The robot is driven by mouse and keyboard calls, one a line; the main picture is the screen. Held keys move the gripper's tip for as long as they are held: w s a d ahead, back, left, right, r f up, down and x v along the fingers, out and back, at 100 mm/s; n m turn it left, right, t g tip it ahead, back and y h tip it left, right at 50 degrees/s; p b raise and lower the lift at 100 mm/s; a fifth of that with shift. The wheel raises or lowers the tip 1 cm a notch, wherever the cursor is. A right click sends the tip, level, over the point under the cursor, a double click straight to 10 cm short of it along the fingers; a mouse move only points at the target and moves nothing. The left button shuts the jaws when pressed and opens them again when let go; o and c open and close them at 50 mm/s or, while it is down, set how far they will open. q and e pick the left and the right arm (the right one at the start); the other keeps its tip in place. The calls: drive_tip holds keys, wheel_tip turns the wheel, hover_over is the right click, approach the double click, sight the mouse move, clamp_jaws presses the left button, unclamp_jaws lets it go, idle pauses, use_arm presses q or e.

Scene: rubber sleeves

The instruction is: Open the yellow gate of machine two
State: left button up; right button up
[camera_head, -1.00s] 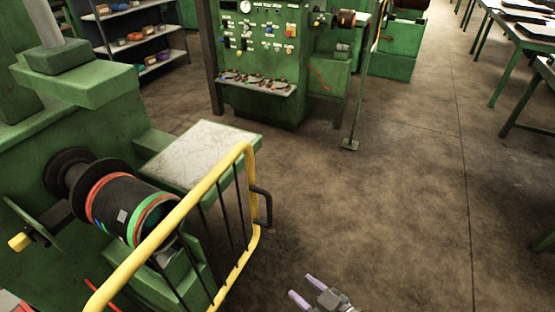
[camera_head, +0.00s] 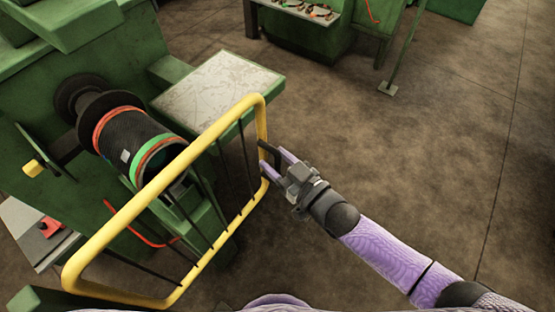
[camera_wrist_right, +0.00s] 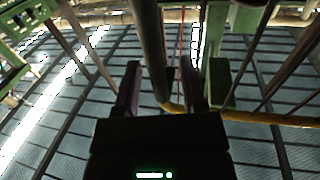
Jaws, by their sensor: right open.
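The yellow gate (camera_head: 187,158) is a tubular frame with dark bars, standing in front of the green machine with the roller. It looks closed across the machine's front. Its dark handle (camera_head: 267,149) is on the gate's right end, partly hidden by my gripper. My right gripper (camera_head: 274,160) is open at this end, with its fingertips at the handle. In the right wrist view, a dark upright bar (camera_wrist_right: 150,45) runs between the two spread fingers (camera_wrist_right: 163,85); I cannot tell whether they touch it. My left gripper is out of view.
The green machine (camera_head: 60,55) holds a black roller (camera_head: 135,140) with red and green bands behind the gate. A pale-topped table (camera_head: 215,88) stands beside it. The floor (camera_head: 420,160) to the right is clear. Another green machine (camera_head: 310,38) stands at the back.

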clamp_jaws()
idle(0.7)
idle(0.7)
